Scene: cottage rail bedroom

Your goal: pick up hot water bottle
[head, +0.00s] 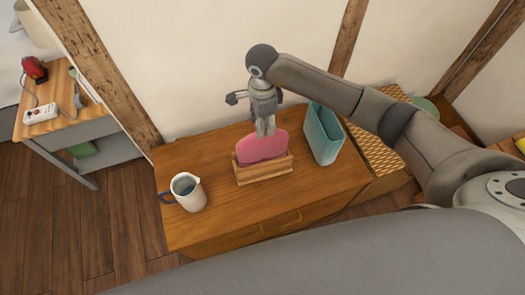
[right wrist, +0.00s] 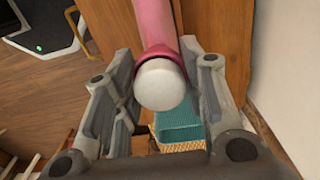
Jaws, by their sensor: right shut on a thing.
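The pink hot water bottle (head: 262,146) stands upright in a small wooden rack (head: 265,172) on top of a wooden cabinet. Its lower part is hidden behind the rack's front. My right gripper (head: 266,128) comes down from above and is shut on the bottle's top end. In the right wrist view, the pink bottle (right wrist: 160,22) with its round white stopper (right wrist: 160,85) lies between the two fingers of my right gripper (right wrist: 166,65). My left gripper is not in view.
A white pitcher (head: 187,192) with a dark handle stands left on the cabinet (head: 215,228). A teal container (head: 323,134) stands close to the right of the rack. A woven-front unit (head: 378,150) is further right. The wall is close behind.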

